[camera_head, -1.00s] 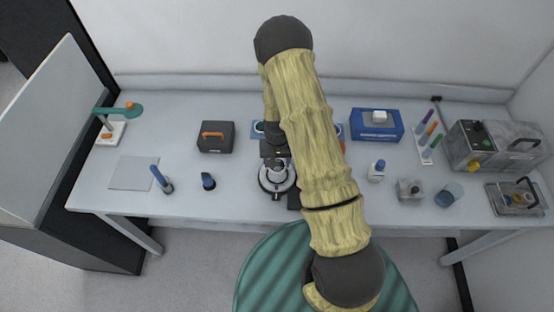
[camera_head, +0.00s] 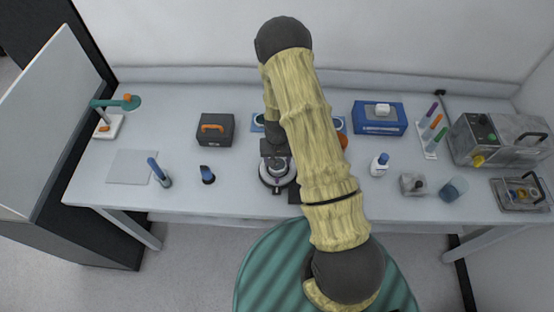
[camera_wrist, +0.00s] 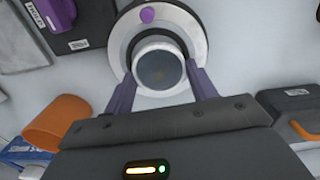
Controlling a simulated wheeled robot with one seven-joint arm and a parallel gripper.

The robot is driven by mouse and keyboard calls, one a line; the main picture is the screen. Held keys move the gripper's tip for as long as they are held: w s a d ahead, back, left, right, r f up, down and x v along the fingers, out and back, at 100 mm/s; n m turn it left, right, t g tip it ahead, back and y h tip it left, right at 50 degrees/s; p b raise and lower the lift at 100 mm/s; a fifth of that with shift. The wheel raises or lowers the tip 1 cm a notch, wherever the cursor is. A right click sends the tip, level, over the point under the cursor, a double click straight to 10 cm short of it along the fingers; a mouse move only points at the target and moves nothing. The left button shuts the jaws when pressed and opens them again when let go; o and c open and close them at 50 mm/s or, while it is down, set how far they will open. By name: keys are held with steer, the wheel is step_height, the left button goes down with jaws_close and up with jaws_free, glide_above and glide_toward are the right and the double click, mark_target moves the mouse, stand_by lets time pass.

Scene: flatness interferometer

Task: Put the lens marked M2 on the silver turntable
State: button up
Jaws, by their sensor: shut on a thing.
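My gripper (camera_wrist: 161,85) is shut on a round lens (camera_wrist: 160,68) with a pale rim and dark glass; its purple fingers grip either side. No marking on the lens can be read. The silver turntable (camera_wrist: 198,32), a round disc with a purple knob, lies directly beneath the lens in the wrist view. In the head view the turntable (camera_head: 266,182) stands near the table's front edge, with my gripper (camera_head: 277,160) over it. I cannot tell whether the lens touches the turntable.
A dark box with an orange handle (camera_head: 214,130) stands back left. A blue box (camera_head: 379,118), a small white bottle (camera_head: 379,166) and a beaker (camera_head: 453,190) are to the right. Blue-capped items (camera_head: 207,175) stand left. My arm hides part of the table's middle.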

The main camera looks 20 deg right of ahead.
steer(key=shift+d+f, duration=0.1)
steer(key=shift+d, duration=0.05)
steer(key=shift+f+b, duration=0.25)
steer(key=shift+b, duration=0.05)
